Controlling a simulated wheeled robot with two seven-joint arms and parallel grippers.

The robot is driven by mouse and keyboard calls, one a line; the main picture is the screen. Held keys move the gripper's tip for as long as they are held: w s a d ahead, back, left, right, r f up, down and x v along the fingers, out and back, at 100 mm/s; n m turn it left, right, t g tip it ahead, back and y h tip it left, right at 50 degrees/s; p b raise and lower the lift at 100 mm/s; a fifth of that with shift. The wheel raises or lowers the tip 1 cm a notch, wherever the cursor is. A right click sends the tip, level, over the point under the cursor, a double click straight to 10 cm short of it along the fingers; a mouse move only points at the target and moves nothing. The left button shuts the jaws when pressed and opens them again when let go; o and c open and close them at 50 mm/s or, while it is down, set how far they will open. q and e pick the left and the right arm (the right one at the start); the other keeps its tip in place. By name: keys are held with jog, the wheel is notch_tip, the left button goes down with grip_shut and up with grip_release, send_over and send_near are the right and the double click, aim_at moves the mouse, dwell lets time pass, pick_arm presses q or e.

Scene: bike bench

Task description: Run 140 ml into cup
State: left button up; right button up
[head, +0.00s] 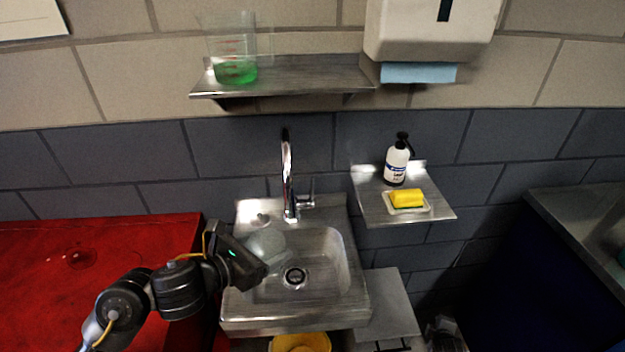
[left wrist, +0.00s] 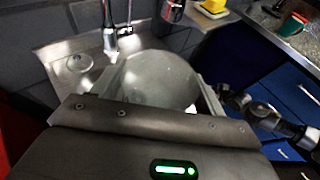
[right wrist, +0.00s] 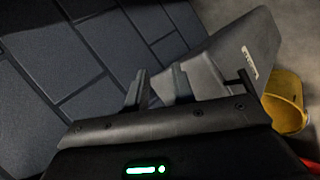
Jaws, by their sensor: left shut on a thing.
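My left gripper (head: 262,262) is shut on a translucent cup (head: 268,241) over the left part of the sink basin. In the left wrist view the cup (left wrist: 158,82) sits between the fingers, its round mouth in view; I cannot make out any liquid in it. The chrome tap (head: 288,175) rises behind the basin, right of the cup, with its lever (head: 309,192) at its right side. No water stream shows. A clear graduated jug (head: 233,50) with green liquid stands on the upper shelf. My right gripper (right wrist: 158,85) is open and empty, pointing towards dark wall tiles.
The steel sink (head: 345,262) has a drain in its middle. A side shelf (head: 443,212) holds a bottle (head: 397,163) and a yellow sponge (head: 407,198). A red worktop (head: 40,260) lies left; a yellow bucket (head: 302,343) stands below.

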jog(key=w+d+r+n+t+h, duration=0.1)
jog(key=w+d+r, duration=0.1)
jog(key=w+r, duration=0.35)
jog(key=w+d+r+n+t+h, duration=0.1)
jog(key=w+d+r+n, duration=0.15)
jog(key=r, duration=0.65)
jog(key=w+d+r+t+h, duration=0.1)
jog(key=w+d+r, duration=0.15)
jog(key=r, duration=0.45)
jog(key=w+r+n+t+h, duration=0.1)
jog(key=w+r+n+t, duration=0.25)
jog(key=r, duration=1.55)
jog(key=a+r+m+t+y, duration=0.1)
jog(key=a+r+t+y, duration=0.1)
jog(key=a+r+t, duration=0.45)
jog(key=a+r+t+y, duration=0.2)
jog(key=a+r+y, duration=0.15)
jog(key=a, duration=0.65)
jog(key=m+g+y, duration=0.6)
jog(key=m, duration=1)
send_near(313, 179)
jog(key=w, duration=0.3)
jog(key=w+a, duration=0.1)
jog(key=w, duration=0.3)
jog(key=w+a, duration=0.1)
jog(key=w, duration=0.2)
jog(key=shift+w+f, duration=0.25)
jog(key=shift+f, duration=0.05)
